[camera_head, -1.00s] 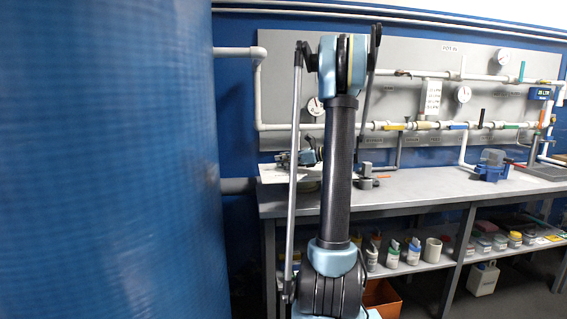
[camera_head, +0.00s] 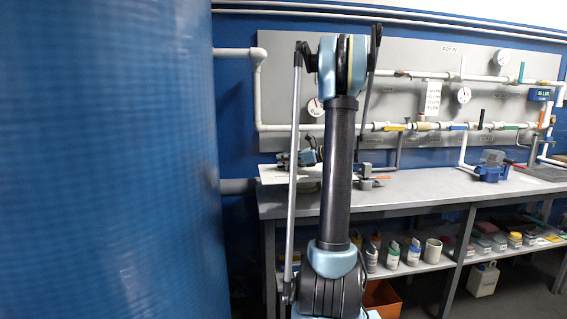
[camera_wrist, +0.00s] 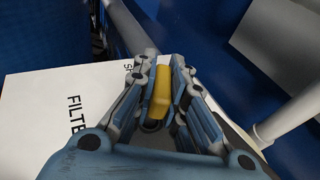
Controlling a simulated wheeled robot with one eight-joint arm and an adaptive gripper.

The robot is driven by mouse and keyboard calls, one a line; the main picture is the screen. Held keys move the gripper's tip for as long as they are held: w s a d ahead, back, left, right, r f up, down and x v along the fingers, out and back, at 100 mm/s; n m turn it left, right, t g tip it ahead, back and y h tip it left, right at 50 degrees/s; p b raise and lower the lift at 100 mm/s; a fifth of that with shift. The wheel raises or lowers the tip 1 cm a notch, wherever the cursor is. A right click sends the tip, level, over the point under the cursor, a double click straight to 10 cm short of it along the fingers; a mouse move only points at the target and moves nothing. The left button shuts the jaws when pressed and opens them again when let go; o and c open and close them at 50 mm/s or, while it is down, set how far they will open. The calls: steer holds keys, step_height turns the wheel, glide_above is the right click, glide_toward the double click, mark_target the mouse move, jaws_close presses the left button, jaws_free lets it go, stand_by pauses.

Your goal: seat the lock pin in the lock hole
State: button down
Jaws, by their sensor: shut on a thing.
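My gripper (camera_wrist: 160,80) is shut on a yellow piece in the wrist view, which looks like the lock pin (camera_wrist: 160,92). The piece stands between the two fingertips, and its lower end is hard to make out. A dark ring-like shape (camera_wrist: 152,126) shows just below it, and I cannot tell whether it is the lock hole or part of my gripper. In the head view my gripper (camera_head: 308,157) is small and partly hidden behind my arm, over the left end of the bench. The lock hole cannot be made out there.
A white sheet lettered "FILTE" (camera_wrist: 40,115) lies left of my gripper. A pale pipe (camera_wrist: 290,118) runs close on the right. The grey bench (camera_head: 430,188) carries a small grey device (camera_head: 366,178) and a blue vise (camera_head: 491,170). A large blue tank (camera_head: 110,160) fills the left.

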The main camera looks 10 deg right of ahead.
steer(key=c, duration=1.6)
jaws_free()
steer(key=shift+o, duration=0.2)
steer(key=shift+d, duration=0.1)
